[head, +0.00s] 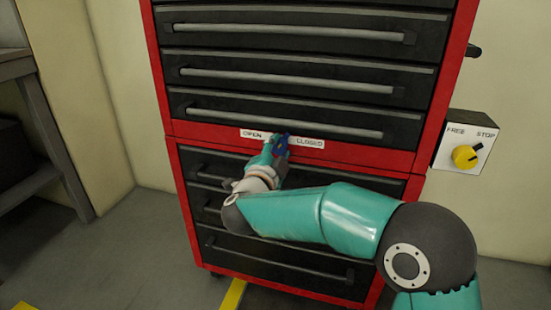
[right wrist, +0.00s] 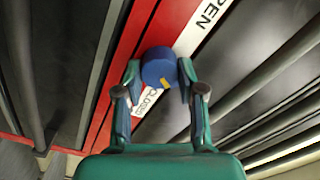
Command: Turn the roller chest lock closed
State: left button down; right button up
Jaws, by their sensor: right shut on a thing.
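The roller chest (head: 360,152) is red with black drawers and stands in the middle of the head view. Its lock is a blue round knob (right wrist: 160,68) with a yellow mark, on the red band between labels. The OPEN label (head: 254,134) is left of it and the CLOSED label (head: 311,143) right of it. My right gripper (right wrist: 159,72) is shut on the knob, one finger on each side. In the head view my right gripper (head: 280,146) partly hides the knob. The yellow mark points toward the CLOSED label side in the wrist view. My left gripper is not in view.
A wall box (head: 465,142) marked FREE and STOP, with a yellow knob, is right of the chest. A grey workbench (head: 40,130) stands at the left. Long drawer handles (head: 285,122) stick out above and below the lock. Floor at the left is clear.

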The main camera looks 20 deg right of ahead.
jog(key=shift+a+m+b, duration=0.15)
jog(key=shift+m+b, duration=0.65)
jog(key=shift+m, duration=0.3)
jog(key=shift+r+m, duration=0.15)
jog(key=shift+m, duration=0.15)
jog(key=o, duration=1.1)
jog(key=shift+c, duration=0.2)
jog(key=shift+o, duration=0.4)
jog(key=v, duration=1.2)
